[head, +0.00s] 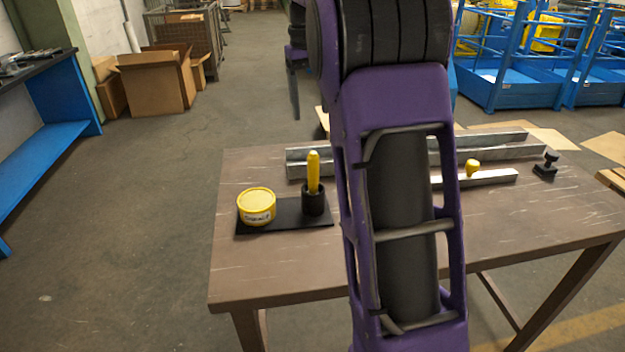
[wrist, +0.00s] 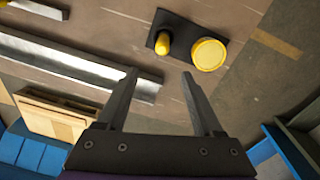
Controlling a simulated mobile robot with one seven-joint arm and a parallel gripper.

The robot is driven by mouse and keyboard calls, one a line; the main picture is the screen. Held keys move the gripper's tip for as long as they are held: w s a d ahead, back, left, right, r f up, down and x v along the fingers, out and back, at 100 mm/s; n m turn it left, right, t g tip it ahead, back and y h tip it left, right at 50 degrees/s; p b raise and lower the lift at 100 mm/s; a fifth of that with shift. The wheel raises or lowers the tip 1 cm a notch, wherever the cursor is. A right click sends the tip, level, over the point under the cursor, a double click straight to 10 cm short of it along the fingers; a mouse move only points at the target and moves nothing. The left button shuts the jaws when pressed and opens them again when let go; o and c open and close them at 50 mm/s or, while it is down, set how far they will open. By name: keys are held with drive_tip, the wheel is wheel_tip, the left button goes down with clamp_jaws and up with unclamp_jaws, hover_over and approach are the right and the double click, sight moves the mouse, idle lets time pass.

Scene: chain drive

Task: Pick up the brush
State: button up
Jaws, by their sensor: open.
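The brush (head: 313,172) shows as an upright yellow handle in a black cup (head: 314,203); its lower end is hidden inside the cup. In the wrist view the brush (wrist: 162,43) is seen nearly end-on, beyond the fingertips and roughly in line with the gap between them. My gripper (wrist: 160,74) is open and empty, apart from the brush. In the head view my purple arm covers the middle of the table.
A yellow tin (head: 257,207) stands left of the cup on the same black mat (head: 285,226). Metal rails (head: 490,148), a bar with a yellow knob (head: 473,168) and a small black part (head: 546,166) lie toward the right and back. The table's front left (head: 270,275) is clear.

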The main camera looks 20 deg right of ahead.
sight(312, 153)
drive_tip(key=shift+n+y, duration=0.3)
drive_tip(key=shift+y, duration=0.1)
drive_tip(key=f+b, duration=0.1)
drive_tip(key=f, duration=0.5)
drive_tip(key=f+b, duration=0.1)
drive_tip(key=f, duration=0.5)
drive_tip(key=shift+s+f+b, duration=0.2)
drive_tip(key=shift+f+b, duration=0.1)
drive_tip(key=shift+f, duration=0.1)
drive_tip(key=shift+d+f+b, duration=0.2)
drive_tip(key=shift+f+b, duration=0.35)
drive_tip(key=shift+f, duration=2.2)
clamp_jaws()
